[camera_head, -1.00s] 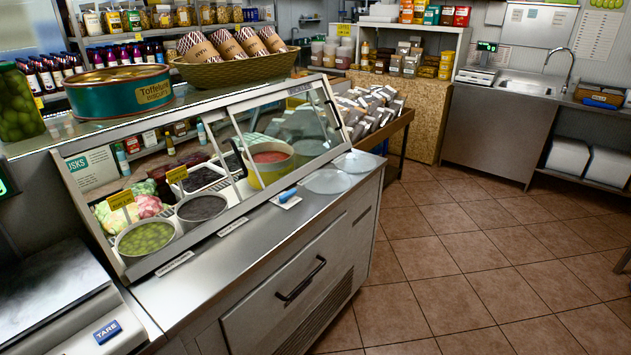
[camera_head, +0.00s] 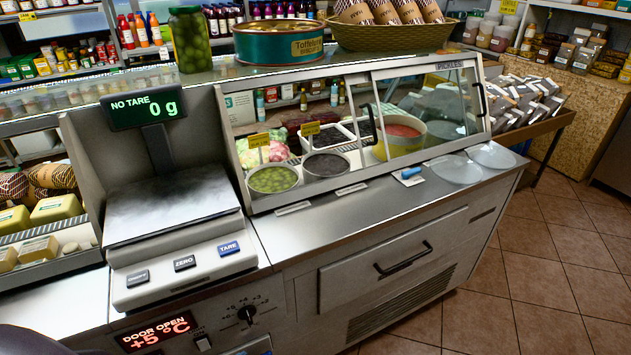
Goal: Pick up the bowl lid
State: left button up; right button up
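Two clear round lids lie flat on the steel counter in front of the glass display case. The nearer lid (camera_head: 456,169) is beside a blue-handled tool, and the other lid (camera_head: 490,155) is to its right, close to the counter's right end. Inside the case are bowls: one of green olives (camera_head: 272,179), one with dark contents (camera_head: 326,165), and a larger yellowish bowl with red contents (camera_head: 399,138). I cannot tell which bowl each lid fits. Neither of my grippers shows in this view.
A scale (camera_head: 172,205) reading 0 g stands left of the case. The blue-handled tool (camera_head: 409,175) lies left of the lids. A green tin (camera_head: 278,42), an olive jar (camera_head: 189,40) and a basket (camera_head: 394,36) stand on top. Tiled floor (camera_head: 530,260) is clear at right.

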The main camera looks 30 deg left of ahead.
aim_at(452, 168)
jog(key=i+l+u, duration=0.2)
jog(key=i+l, duration=0.3)
jog(key=i+l+u, duration=0.15)
jog(key=i+l, duration=0.25)
jog(key=l, duration=0.3)
